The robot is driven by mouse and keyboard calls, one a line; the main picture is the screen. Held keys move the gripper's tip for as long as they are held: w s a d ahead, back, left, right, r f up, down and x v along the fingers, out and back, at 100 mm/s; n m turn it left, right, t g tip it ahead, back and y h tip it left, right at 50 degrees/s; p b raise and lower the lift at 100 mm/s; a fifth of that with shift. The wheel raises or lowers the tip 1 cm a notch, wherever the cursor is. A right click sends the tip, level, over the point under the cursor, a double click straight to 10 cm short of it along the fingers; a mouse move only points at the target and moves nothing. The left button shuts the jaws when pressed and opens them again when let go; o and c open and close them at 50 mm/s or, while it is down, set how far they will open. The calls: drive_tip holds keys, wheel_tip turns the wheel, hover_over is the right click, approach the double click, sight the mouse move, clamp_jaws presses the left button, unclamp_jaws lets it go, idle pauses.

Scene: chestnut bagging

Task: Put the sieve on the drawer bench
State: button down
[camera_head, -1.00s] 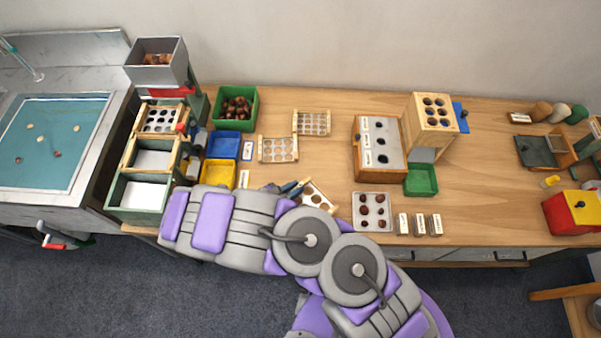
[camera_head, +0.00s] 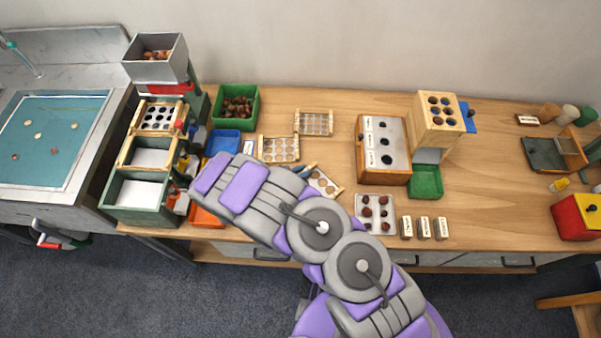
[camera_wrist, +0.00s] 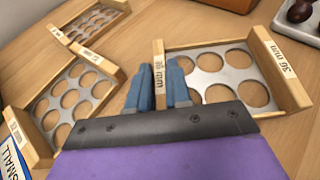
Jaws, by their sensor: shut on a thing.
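A wooden-framed sieve with a round-holed plate and "36 mm" labels (camera_wrist: 285,68) is in the wrist view; its plate also shows in the head view (camera_head: 324,184). My gripper's blue fingers (camera_wrist: 160,90) are shut on its left labelled wooden wall, one on each side. In the head view my gripper (camera_head: 303,170) is at the sieve's upper left, partly hidden by my arm. The sieve is over the light wooden drawer bench (camera_head: 300,225). I cannot tell whether it touches the top. Two other sieves lie on the bench, one nearer (camera_head: 279,149) and one further back (camera_head: 314,123).
A white tray with chestnuts (camera_head: 359,226) is right of the sieve, and a wooden box with holes (camera_head: 369,171) stands behind that tray. Green (camera_head: 219,120), blue (camera_head: 223,137) and orange (camera_head: 207,217) bins are at left. Bare bench top lies right of the green box (camera_head: 426,190).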

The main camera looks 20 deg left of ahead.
drive_tip(key=c, duration=1.1)
unclamp_jaws()
drive_tip(key=shift+o, duration=0.2)
drive_tip(key=shift+a, duration=0.1)
drive_tip(key=p+v, duration=0.3)
drive_tip(key=v, duration=0.9)
